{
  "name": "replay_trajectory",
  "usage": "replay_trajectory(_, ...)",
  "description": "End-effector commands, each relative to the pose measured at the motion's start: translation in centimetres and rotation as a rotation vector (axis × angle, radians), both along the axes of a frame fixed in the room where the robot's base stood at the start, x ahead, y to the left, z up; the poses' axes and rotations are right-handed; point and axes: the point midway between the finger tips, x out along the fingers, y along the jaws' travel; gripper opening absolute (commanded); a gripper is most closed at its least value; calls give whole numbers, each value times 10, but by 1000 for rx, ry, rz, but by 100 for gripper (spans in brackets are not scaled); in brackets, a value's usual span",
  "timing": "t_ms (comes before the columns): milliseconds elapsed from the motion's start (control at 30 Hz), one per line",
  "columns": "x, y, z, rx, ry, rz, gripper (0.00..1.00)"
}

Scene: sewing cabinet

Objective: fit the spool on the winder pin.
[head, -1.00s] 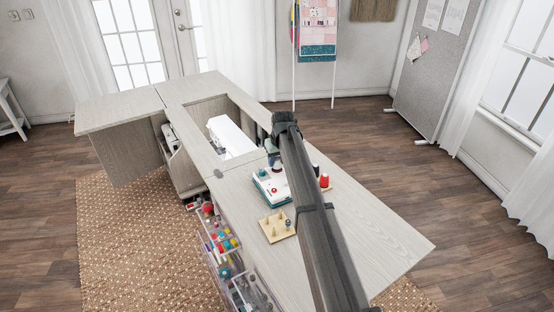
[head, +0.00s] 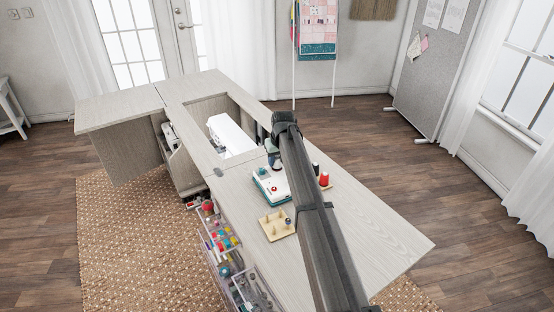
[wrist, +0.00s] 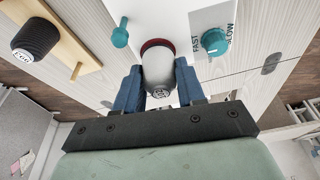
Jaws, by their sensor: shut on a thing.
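My gripper (wrist: 158,88) is shut on a pale grey spool (wrist: 159,75), with one blue finger on each side of it. The spool's labelled end faces the wrist camera, and a dark red rim shows at its far end. The spool is over the white and teal winder (wrist: 180,15). In the head view the winder (head: 266,190) stands on the cabinet top, with the gripper above its far part. The winder pin is not clearly visible. I cannot tell whether the spool touches the winder.
A teal post (wrist: 120,36) and a teal speed knob (wrist: 215,41) stick up near the gripper. A wooden rack with red and black spools (head: 324,180) stands right of the winder. The cabinet top's near right is clear.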

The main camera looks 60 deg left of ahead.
Motion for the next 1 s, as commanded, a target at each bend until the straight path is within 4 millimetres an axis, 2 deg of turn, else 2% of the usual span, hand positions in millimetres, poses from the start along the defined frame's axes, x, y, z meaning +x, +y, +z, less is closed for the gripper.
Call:
replay_trajectory(367, 0, 0, -3, 0, 0, 0, 11)
replay_trajectory(400, 0, 0, -4, 0, 0, 0, 40)
replay_trajectory(700, 0, 0, -3, 0, 0, 0, 69)
replay_trajectory(1000, 0, -1, -2, 0, 0, 0, 69)
